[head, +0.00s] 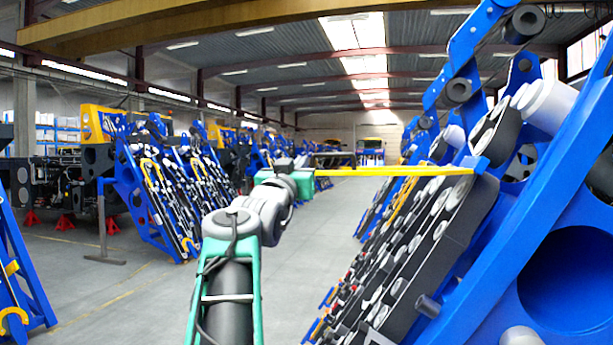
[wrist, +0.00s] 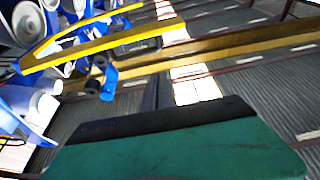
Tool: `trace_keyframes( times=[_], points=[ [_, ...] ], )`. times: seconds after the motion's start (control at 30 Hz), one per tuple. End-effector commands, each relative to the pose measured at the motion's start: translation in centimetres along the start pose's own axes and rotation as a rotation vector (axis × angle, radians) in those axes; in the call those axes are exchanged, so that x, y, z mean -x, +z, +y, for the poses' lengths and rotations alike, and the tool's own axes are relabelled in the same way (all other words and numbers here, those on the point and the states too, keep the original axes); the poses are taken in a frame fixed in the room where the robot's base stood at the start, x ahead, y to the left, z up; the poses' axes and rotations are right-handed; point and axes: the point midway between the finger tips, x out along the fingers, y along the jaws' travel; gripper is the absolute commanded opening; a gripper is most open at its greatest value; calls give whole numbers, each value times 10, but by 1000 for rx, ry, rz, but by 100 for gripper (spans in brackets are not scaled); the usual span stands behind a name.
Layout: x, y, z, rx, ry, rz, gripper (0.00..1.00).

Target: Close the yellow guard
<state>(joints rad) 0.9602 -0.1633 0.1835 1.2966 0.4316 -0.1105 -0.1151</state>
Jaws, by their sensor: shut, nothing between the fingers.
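The yellow guard (head: 405,171) is a long, thin frame. In the head view it stands out nearly level to the left from the blue harvester chassis (head: 560,220). Its free end is close to my gripper (head: 348,158). The guard (wrist: 100,44) also crosses the upper left of the wrist view, and the dark fingertips of my gripper (wrist: 138,45) show beside its free end. My gripper is shut with nothing in it. I cannot tell whether the fingers touch the guard.
The chassis with its rollers and chains fills the right side. More blue units (head: 150,190) with red stands (head: 112,226) line the left. The grey floor (head: 310,230) between is clear. A yellow overhead beam (head: 180,25) crosses high above.

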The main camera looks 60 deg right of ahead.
Motion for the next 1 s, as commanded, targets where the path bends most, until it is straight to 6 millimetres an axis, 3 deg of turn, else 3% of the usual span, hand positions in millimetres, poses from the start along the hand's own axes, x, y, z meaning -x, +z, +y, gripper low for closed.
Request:
trace_keyframes(
  times=[0.5, 0.6, 0.7, 1.0],
  points=[
    [-103, -5, 0, 1, 0, -5, 0],
    [-90, 19, -1, 0, -3, -6, 0],
    [-86, 30, -1, 0, -4, -4, 0],
    [-83, 38, -1, -1, -4, -3, 0]
  ],
)
